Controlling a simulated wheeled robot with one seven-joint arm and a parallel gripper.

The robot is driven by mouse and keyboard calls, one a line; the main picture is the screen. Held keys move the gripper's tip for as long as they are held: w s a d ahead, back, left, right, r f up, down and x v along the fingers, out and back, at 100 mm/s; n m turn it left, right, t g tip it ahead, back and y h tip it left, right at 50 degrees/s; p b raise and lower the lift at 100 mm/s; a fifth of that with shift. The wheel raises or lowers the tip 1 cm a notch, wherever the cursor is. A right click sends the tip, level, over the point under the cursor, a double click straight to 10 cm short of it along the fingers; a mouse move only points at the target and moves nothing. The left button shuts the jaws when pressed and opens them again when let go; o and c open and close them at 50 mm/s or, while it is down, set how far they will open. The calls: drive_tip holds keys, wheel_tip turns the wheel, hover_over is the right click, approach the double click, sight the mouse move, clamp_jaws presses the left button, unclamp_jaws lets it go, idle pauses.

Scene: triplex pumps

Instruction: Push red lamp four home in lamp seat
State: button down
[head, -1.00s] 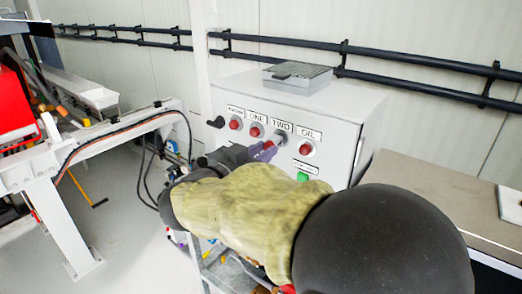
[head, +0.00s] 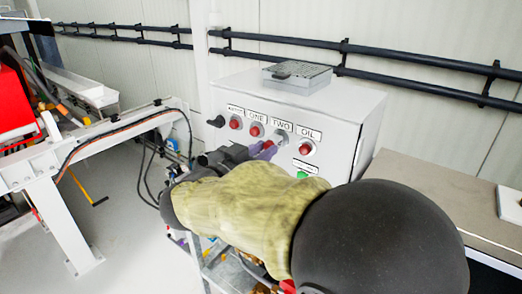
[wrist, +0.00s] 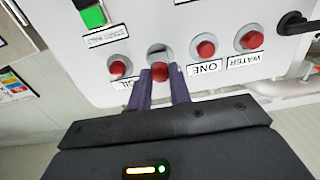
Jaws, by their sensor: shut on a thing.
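The red lamp (wrist: 159,72) is between the purple fingertips of my gripper (wrist: 162,75), which is shut on it. The lamp seat (wrist: 157,52), a pale ring on the panel, lies just beyond the lamp in the wrist view. The lamp overlaps the near edge of the ring there, and I cannot tell whether they touch. In the head view my gripper (head: 263,150) is in front of the panel, left of and below the seat (head: 281,137) under the label TWO. The lamp is mostly hidden there.
The grey control box (head: 345,115) carries red lamps under the WATER (head: 236,123), ONE (head: 256,130) and OIL (head: 306,148) labels. A green button (wrist: 93,16) and a black knob (wrist: 294,23) are also on the panel. A trolley (head: 222,268) stands below my arm.

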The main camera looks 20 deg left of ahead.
sight(271, 144)
drive_tip(key=shift+p+x, duration=0.4)
drive_tip(key=shift+x, duration=1.35)
drive_tip(key=c, duration=1.2)
unclamp_jaws()
drive_tip(key=b+v, duration=0.5)
drive_tip(key=v, duration=1.2)
drive_tip(key=shift+s, duration=0.2)
